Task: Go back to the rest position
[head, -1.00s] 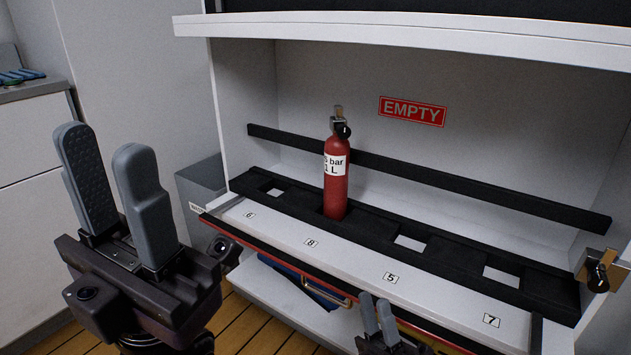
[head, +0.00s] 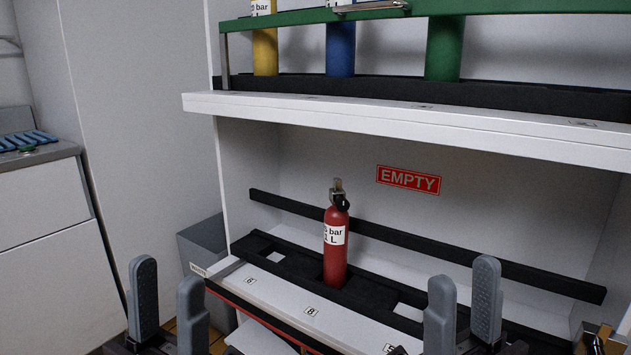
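My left gripper (head: 168,305) is at the lower left, its two grey fingers upright and apart with nothing between them. My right gripper (head: 461,305) is at the lower right, in front of the lower shelf, its fingers also apart and empty. A red cylinder (head: 335,262) with a white label stands upright in a slot of the black rack on the lower shelf. Neither gripper appears to touch it.
A red EMPTY sign (head: 408,180) is on the back wall. The upper shelf holds a yellow cylinder (head: 265,52), a blue cylinder (head: 340,50) and a green cylinder (head: 444,48) behind a green bar (head: 500,17). A counter with blue items (head: 28,140) is at the left.

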